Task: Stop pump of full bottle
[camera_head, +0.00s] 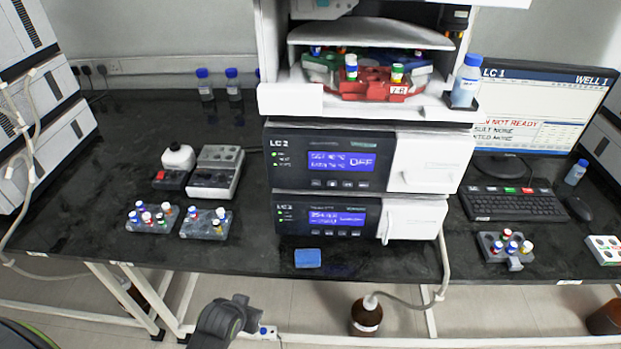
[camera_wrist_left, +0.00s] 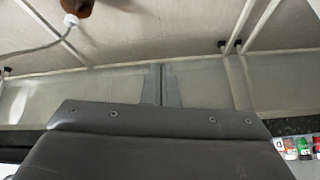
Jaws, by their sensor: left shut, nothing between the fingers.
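Two stacked LC units stand mid-bench in the head view. The upper one (camera_head: 412,164), labelled LC 2, has a lit blue display (camera_head: 341,162) that seems to read OFF. The lower one (camera_head: 412,219) also has a lit display (camera_head: 337,219) with text too small to read surely. A brown bottle (camera_head: 367,318) stands on the floor below, joined by a pale tube to the stack. Its fill level cannot be made out. My left gripper (camera_head: 245,305) is below the bench's front edge, apart from the units. In the left wrist view its fingers (camera_wrist_left: 161,85) are shut and empty.
A blue block (camera_head: 307,258) lies by the bench edge. Vial racks (camera_head: 153,221) and small devices (camera_head: 216,172) stand left. A monitor (camera_head: 537,105), keyboard (camera_head: 513,203) and rack (camera_head: 506,251) stand right. Another brown bottle (camera_head: 605,319) shows at the right edge.

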